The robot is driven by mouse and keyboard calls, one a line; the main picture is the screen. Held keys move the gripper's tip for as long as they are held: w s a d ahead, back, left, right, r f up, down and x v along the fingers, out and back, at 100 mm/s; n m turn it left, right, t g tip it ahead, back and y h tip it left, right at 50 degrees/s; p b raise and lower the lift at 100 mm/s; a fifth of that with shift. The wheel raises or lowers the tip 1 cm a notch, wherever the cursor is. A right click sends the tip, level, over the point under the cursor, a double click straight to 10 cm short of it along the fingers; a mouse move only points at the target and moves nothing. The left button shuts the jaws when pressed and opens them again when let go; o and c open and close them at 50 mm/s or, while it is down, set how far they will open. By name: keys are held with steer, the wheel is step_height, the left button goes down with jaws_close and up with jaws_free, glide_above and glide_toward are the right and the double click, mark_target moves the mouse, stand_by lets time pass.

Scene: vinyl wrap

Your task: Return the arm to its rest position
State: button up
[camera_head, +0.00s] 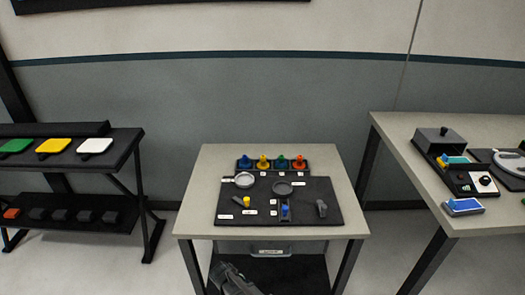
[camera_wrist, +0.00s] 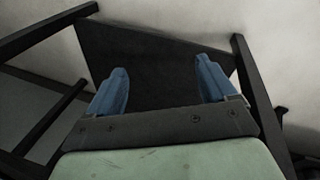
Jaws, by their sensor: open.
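My gripper (camera_wrist: 163,90) shows in the wrist view with its two blue fingers spread wide apart and nothing between them. Beyond the fingers is a dark lower shelf (camera_wrist: 140,45) with black legs around it. In the head view, part of my arm (camera_head: 233,280) shows low at the front of the middle table (camera_head: 335,225), below the level of its top. The fingertips cannot be made out in the head view.
The middle table holds a black mat (camera_head: 300,217) with small tools and several coloured pegs behind it. A black rack (camera_head: 130,160) with coloured pads stands at left. A table (camera_head: 400,130) with devices and a blue box (camera_head: 463,207) stands at right. Floor gaps separate them.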

steer(key=s+d+f+m+g, duration=0.1)
steer(key=s+d+f+g, duration=0.15)
steer(key=s+d, duration=0.4)
steer(key=s+d+f+m+g, duration=0.1)
steer(key=s+d+f+g, duration=0.2)
steer(key=d, duration=0.7)
steer(key=s+d+m+g+y, duration=0.1)
steer(key=s+d, duration=0.3)
steer(key=s, duration=0.5)
steer(key=s+d+g+y, duration=0.2)
steer(key=s+d, duration=0.3)
steer(key=s, duration=0.5)
steer(key=shift+d+f+m, duration=0.15)
steer(key=shift+d+m, duration=0.1)
steer(key=shift+m, duration=0.15)
